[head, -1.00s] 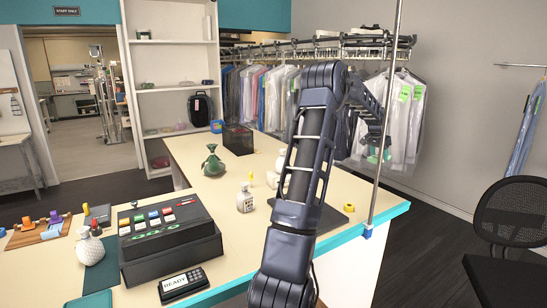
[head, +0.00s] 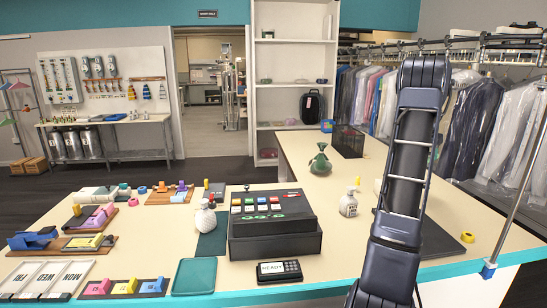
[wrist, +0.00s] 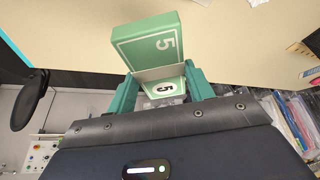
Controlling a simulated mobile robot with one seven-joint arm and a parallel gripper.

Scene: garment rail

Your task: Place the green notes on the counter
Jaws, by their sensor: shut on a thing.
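The green notes (wrist: 150,45), a block marked with a 5, are held between the teal fingers of my gripper (wrist: 162,88) in the wrist view. My gripper is shut on them. The beige counter (head: 150,240) spans the head view and has a teal front edge. It also shows behind the notes in the wrist view (wrist: 235,45). In the head view my arm stands at the right, and neither my gripper nor the notes can be made out there.
A black cash register (head: 275,225), a card reader (head: 279,271) and a teal tray (head: 195,276) stand on the counter. Coloured blocks and boards crowd its left part. A garment rail (head: 470,42) with bagged clothes is at right.

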